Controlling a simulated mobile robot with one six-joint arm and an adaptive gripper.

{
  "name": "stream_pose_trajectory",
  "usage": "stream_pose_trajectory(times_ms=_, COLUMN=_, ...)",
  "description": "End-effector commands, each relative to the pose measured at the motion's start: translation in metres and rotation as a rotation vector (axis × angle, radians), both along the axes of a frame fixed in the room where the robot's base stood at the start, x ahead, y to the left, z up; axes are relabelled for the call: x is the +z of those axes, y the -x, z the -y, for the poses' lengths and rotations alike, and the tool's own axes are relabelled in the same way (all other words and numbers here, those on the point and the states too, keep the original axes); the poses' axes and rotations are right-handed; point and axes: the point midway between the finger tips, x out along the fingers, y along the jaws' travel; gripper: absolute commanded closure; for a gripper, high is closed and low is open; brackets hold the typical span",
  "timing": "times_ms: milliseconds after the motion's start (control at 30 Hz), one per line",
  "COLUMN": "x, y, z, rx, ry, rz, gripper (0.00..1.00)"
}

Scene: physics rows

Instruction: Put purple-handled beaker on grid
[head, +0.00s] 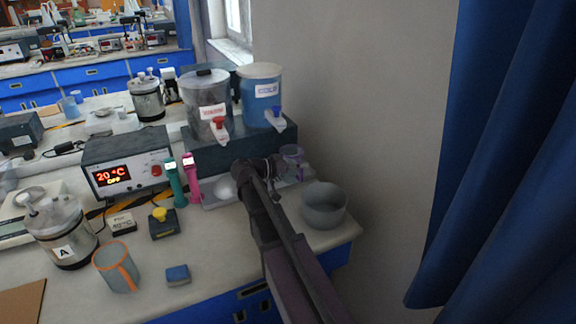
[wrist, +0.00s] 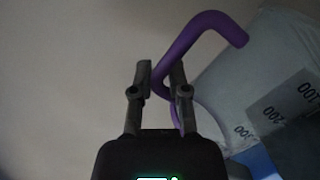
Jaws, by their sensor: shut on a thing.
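My gripper (wrist: 160,78) is shut on the purple handle (wrist: 205,25) of the beaker in the wrist view; the handle passes between its fingers. The beaker's pale body (wrist: 240,85) with printed volume marks lies to the right there. In the head view my gripper (head: 268,172) is at the dispenser stand, and the purple-handled beaker (head: 292,154) shows just right of it, partly hidden by my arm. A pale tray (head: 216,198), perhaps the grid, runs along the foot of the stand; my arm covers part of it. I cannot tell whether the beaker touches it.
Two dispensers, a grey one (head: 207,95) and a blue one (head: 262,90), stand behind my gripper. A grey bowl (head: 324,207) sits close on the right, near the bench edge. Green (head: 174,185) and pink (head: 191,180) devices stand left. An orange-rimmed mug (head: 112,272) is front left.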

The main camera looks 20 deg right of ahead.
Motion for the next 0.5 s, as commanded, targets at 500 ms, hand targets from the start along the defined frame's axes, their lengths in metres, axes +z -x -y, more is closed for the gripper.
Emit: stream_pose_trajectory(times_ms=500, x=-0.003, y=-0.040, z=-0.004, rx=0.001, ry=0.000, rz=0.000, gripper=1.00)
